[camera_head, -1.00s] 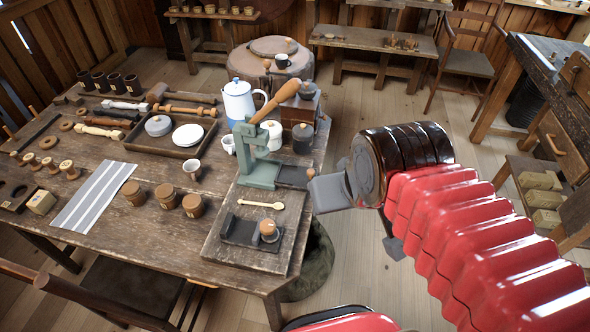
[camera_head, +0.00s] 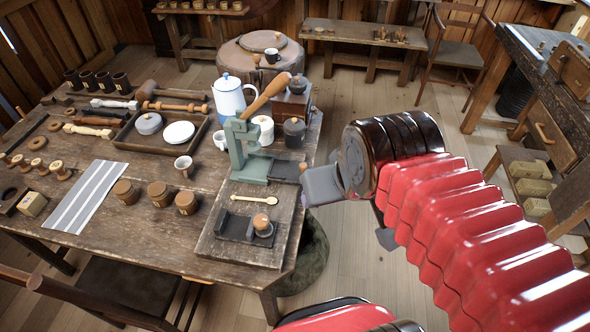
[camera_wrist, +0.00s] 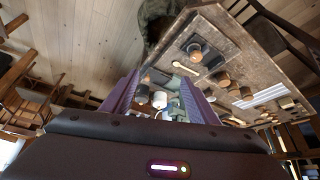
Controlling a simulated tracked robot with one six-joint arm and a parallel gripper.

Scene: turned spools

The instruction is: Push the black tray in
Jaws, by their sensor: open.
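The black tray (camera_head: 287,170) is a flat dark plate sticking out to the right from the base of the green press (camera_head: 250,168), near the table's right edge. The press has a long wooden handle. My gripper (camera_head: 345,213) is open and empty, just right of the tray. Its grey left finger appears close to the tray's outer end; I cannot tell whether they touch. In the wrist view, the open fingers (camera_wrist: 158,86) point toward the table, with the green press (camera_wrist: 184,68) beyond them. A dark plate, likely the tray (camera_wrist: 158,76), shows between the fingertips.
A wooden board (camera_head: 215,247) near the front holds a black fixture (camera_head: 235,227) with a round wooden-topped piece, and a wooden spoon (camera_head: 255,199). A dark canister (camera_head: 294,133) and a white jar (camera_head: 263,130) stand behind the tray. Open floor lies right of the table.

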